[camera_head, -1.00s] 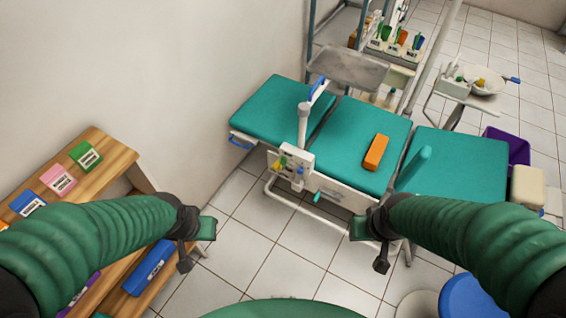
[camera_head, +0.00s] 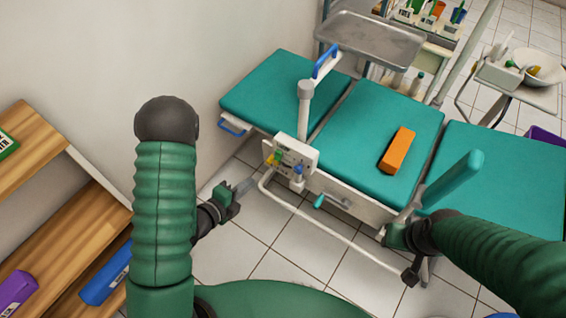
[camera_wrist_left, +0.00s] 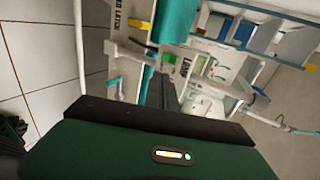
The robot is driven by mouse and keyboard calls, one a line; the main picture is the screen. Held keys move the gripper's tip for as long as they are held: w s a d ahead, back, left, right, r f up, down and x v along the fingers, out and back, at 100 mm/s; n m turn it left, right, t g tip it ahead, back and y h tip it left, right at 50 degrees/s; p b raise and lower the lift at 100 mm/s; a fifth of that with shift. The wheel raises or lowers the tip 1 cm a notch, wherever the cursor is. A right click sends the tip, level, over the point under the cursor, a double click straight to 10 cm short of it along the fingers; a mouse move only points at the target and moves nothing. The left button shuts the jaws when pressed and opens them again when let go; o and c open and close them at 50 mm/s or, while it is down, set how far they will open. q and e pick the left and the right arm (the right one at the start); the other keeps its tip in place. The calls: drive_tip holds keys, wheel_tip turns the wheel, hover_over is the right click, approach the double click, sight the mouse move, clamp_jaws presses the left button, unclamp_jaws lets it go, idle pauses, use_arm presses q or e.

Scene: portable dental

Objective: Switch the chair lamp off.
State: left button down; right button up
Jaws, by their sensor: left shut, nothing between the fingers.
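The dental chair (camera_head: 375,130) has teal pads and stands ahead of me. A white control box (camera_head: 290,155) with yellow, green and blue parts is on its near side, below a white post (camera_head: 304,105) with a blue handle (camera_head: 326,60). In the left wrist view, a yellow part (camera_wrist_left: 138,24) shows near the top. My right gripper (camera_head: 388,236) is at the chair's near edge; its jaws are unclear.
An orange block (camera_head: 397,150) lies on the middle pad. A teal armrest (camera_head: 455,180) rises near my right arm. A wooden shelf (camera_head: 75,225) with boxes stands at left. A metal tray (camera_head: 370,40) is behind the chair. Tiled floor lies between shelf and chair.

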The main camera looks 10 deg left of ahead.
use_arm(q)
drive_tip(key=b, duration=0.9)
approach(279, 158)
drive_tip(key=f+x, duration=0.1)
drive_tip(key=x, duration=0.6)
drive_tip(key=shift+s+f, duration=0.25)
drive_tip(key=shift+s, duration=0.05)
drive_tip(key=shift+a+f, duration=0.1)
drive_tip(key=shift+w+r+t, duration=0.25)
drive_tip(key=shift+r+t, duration=0.15)
drive_tip(key=shift+r, duration=0.4)
